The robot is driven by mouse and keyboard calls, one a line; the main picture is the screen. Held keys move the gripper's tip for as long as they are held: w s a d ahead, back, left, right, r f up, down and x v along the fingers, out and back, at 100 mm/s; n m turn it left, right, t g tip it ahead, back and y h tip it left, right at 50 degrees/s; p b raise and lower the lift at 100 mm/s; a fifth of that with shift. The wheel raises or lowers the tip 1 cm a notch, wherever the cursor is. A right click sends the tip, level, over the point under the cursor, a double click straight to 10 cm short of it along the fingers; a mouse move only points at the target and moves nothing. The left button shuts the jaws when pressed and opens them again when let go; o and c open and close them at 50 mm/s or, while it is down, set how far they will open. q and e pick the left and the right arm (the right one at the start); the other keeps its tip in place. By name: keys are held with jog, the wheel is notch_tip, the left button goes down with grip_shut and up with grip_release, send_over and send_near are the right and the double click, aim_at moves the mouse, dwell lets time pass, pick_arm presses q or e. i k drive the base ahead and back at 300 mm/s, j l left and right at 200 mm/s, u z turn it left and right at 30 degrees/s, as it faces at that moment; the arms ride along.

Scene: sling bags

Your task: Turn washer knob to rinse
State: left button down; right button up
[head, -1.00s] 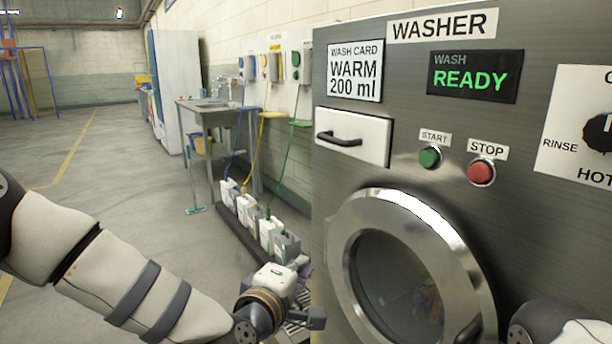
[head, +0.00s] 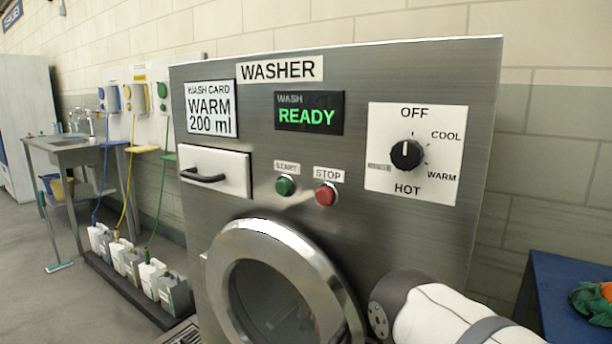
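The black round washer knob (head: 406,153) sits in the middle of a white dial plate (head: 436,190) at the upper right of the washer front. Its small white mark appears to point up, towards OFF. The plate reads OFF at the top, COOL and WARM at the right, and HOT at the bottom. The rinse label (head: 379,167) at the left is blurred. A white and grey link of my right arm shows at the bottom right, below the dial. Neither gripper is in view, and nothing touches the knob.
The washer's green start button (head: 285,186), red stop button (head: 326,195), drawer handle (head: 203,176) and round door (head: 284,290) are left of the dial. The display (head: 309,114) reads WASH READY. A blue table (head: 565,290) stands at the right. Several jugs (head: 130,262) line the left.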

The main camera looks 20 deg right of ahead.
aim_at(407, 155)
jog(key=k+l, duration=0.1)
jog(key=l, duration=0.25)
jog(key=k+l, duration=0.15)
jog(key=l, duration=0.2)
jog(key=k+l+u, duration=0.1)
jog(key=l, duration=0.3)
jog(key=k+l, duration=0.15)
jog(key=l, duration=0.2)
jog(key=k+l, duration=0.15)
jog(key=l, duration=0.2)
jog(key=u, duration=0.05)
